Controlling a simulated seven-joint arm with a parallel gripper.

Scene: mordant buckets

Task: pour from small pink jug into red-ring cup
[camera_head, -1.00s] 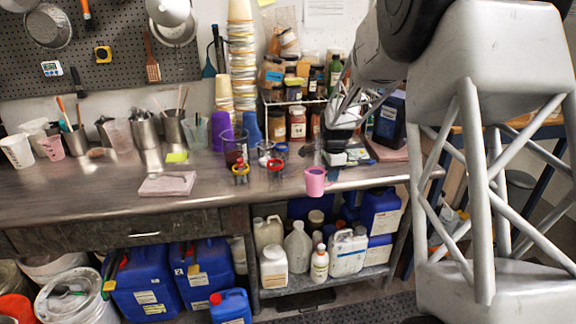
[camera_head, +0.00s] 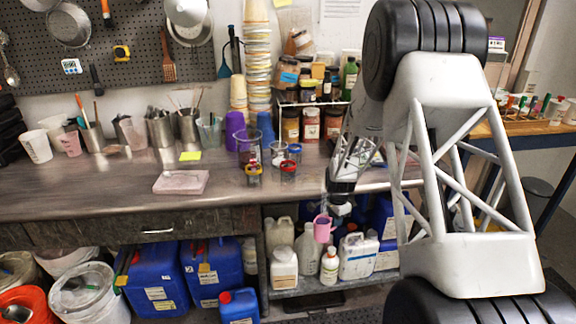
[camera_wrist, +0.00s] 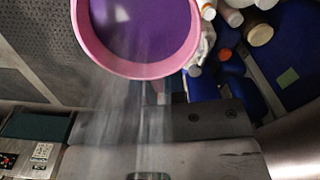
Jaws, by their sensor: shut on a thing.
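The small pink jug (camera_head: 323,228) is held in front of the bench's front edge, below the height of its top. My gripper (camera_head: 338,211) is shut on it. In the wrist view the jug's pink rim (camera_wrist: 113,62) fills the top, with purple liquid (camera_wrist: 145,28) inside. The grip contact is not clear there. The red-ring cup (camera_head: 288,171) stands on the bench near its front edge, up and left of the jug. Its contents cannot be made out.
A pale pink block (camera_head: 181,182) lies left. Bottles (camera_head: 357,255) fill the shelf below.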

